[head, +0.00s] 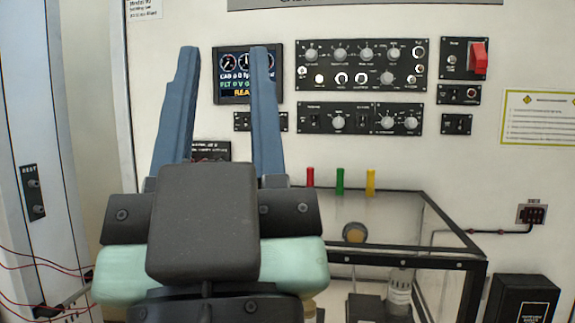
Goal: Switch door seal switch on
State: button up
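My gripper (224,52) is in the left middle of the head view, its two blue fingers pointing up. Another small panel (242,122) is partly hidden by my right-hand finger. The labels are too small to read, so I cannot tell which switch is the door seal switch.
A black-framed clear box (462,246) stands below the panels, with red, green and yellow pieces (340,181) above its back edge. A red-covered switch (478,57) is at upper right. A black box (523,299) is at lower right. Red wires (40,266) hang at the left.

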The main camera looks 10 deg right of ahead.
aim_at(459, 123)
jog(key=z, duration=1)
